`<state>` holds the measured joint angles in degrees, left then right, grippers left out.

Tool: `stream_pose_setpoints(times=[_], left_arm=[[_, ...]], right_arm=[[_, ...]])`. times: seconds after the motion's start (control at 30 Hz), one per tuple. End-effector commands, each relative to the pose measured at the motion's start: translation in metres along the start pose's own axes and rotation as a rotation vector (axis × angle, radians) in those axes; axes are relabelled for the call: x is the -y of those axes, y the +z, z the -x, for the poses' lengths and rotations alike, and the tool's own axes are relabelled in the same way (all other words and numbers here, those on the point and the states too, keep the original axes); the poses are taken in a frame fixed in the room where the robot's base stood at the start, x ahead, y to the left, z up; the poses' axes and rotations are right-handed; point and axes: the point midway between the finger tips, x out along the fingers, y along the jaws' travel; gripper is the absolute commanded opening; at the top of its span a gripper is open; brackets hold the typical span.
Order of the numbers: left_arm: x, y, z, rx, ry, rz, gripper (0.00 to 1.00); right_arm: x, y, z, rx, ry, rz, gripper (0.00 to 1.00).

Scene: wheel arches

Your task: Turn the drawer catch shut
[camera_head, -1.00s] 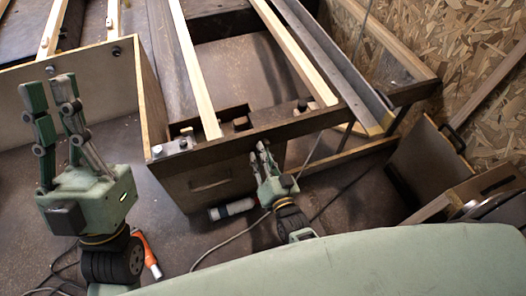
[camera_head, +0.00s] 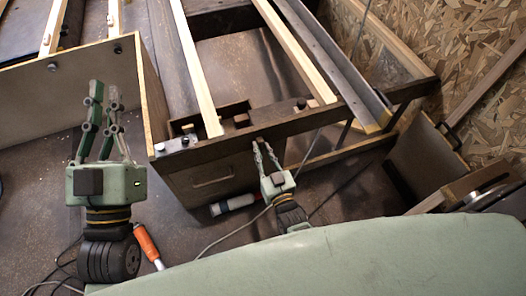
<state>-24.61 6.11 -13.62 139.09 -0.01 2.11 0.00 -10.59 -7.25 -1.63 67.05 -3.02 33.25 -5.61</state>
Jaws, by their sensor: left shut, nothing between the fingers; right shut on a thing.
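The wooden drawer (camera_head: 208,178), with a slot handle in its front, sits under the dark front rail (camera_head: 310,122) of the bench frame. My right gripper (camera_head: 260,145) is at the rail, near the drawer's upper right corner. It is shut on the small drawer catch, which its fingertips mostly hide, so I cannot tell which way the catch points. My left gripper (camera_head: 105,88) is upright, shut and empty, in front of the pale panel at left, apart from the drawer.
A grey cylinder (camera_head: 233,205) lies on the floor beneath the drawer, with a cable nearby. An orange-handled tool (camera_head: 147,243) lies by my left arm. Pale slats (camera_head: 197,75) span the frame. A brown box (camera_head: 425,165) stands at right.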

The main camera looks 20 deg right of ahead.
Motion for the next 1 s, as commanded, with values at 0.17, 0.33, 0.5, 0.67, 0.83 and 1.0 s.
stream_pose_setpoints(times=[0.17, 0.33, 0.5, 0.67, 0.83, 1.0], left_arm=[[0.0, 0.001, 0.0, 0.002, 0.0, 0.0, 0.0], [0.0, 0.001, 0.0, 0.002, 0.0, 0.0, 0.0], [0.0, 0.001, 0.0, 0.001, 0.0, 0.0, 0.0], [0.0, 0.0, 0.0, 0.0, 0.0, 0.0, 0.0], [0.0, -0.001, 0.0, -0.001, 0.0, -0.001, 0.0], [0.0, 0.0, 0.0, -0.001, 0.0, 0.0, 0.0]], right_arm=[[0.0, 0.002, 0.0, 0.004, -0.001, 0.007, 0.0], [0.0, 0.002, 0.0, 0.004, -0.001, 0.007, 0.19], [0.0, 0.001, 0.0, 0.003, -0.001, 0.005, 0.34], [0.0, 0.001, 0.0, 0.002, -0.001, 0.004, 0.38], [0.0, 0.001, 0.001, 0.001, 0.0, 0.003, 0.38], [0.0, 0.002, 0.015, 0.004, 0.0, 0.003, 0.38]])
